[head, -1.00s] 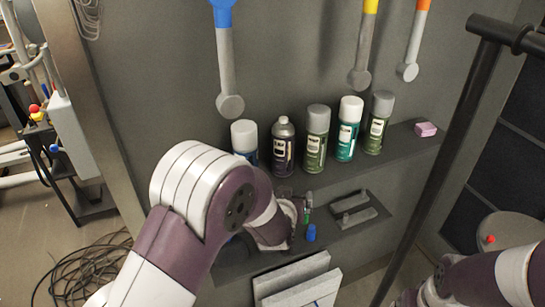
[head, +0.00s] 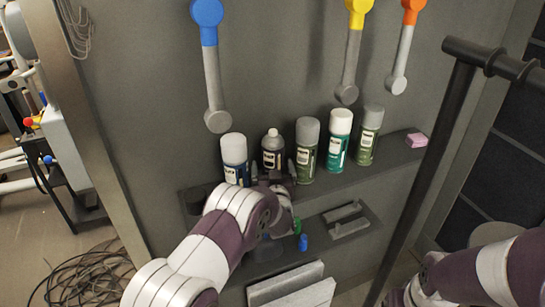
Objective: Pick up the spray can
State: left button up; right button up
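Several spray cans stand upright in a row on the grey shelf (head: 345,177). From left they are a blue can with a white cap (head: 234,152), a dark can with a grey nozzle top (head: 273,146), a green can with a grey cap (head: 306,148), a teal can with a white cap (head: 339,138) and an olive can with a grey cap (head: 369,137). My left gripper (head: 273,172) is in front of the dark can, its fingers apart on either side of the lower part. The wrist hides the can's base; contact cannot be told. My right gripper is out of view.
A pink block (head: 416,140) lies at the shelf's right end. A lower shelf holds a blue item (head: 303,242) and a grey tray (head: 346,218). Tools with blue (head: 207,12), yellow and orange ends hang above. A black post (head: 425,180) stands at right.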

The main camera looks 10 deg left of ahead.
pick_arm(q)
jog(key=shift+w+f, duration=0.1)
jog(key=shift+w, duration=0.15)
jog(key=shift+s, duration=0.1)
jog(key=c, duration=1.2)
jog(key=shift+o, duration=0.2)
